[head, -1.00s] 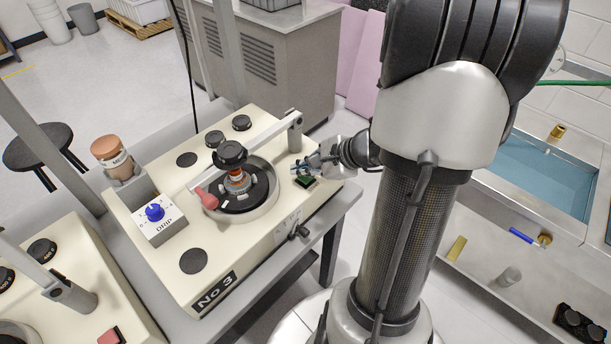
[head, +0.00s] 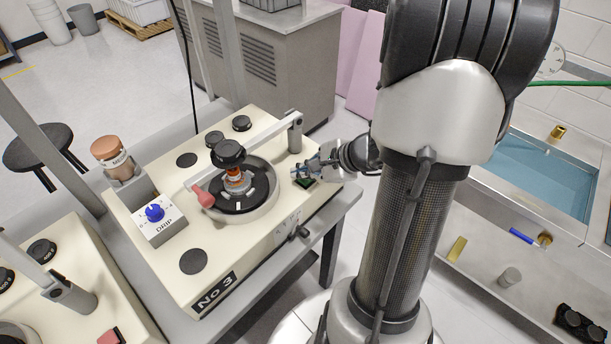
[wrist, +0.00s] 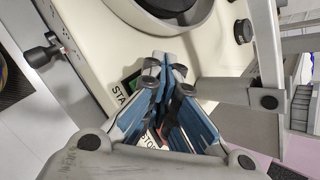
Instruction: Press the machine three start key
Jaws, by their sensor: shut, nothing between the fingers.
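Machine No 3 (head: 225,275) is a cream box on a grey bench. Its green start key (head: 306,182) sits at the right corner of the top; in the wrist view the green key (wrist: 132,86) shows beside a START label, partly hidden by the fingers. My gripper (head: 302,173) is shut and empty, its tips right at the green key in the head view. In the wrist view my gripper (wrist: 164,64) points across the key area. I cannot tell whether the tips touch the key. A STOP label (wrist: 149,138) shows partly behind the fingers.
The machine's round bowl with a dark disc (head: 238,206) lies left of my gripper, under a swing arm (head: 250,148) on a post. A blue DRIP knob (head: 155,212) and a brown-capped bottle (head: 108,150) stand farther left. A second machine is at lower left.

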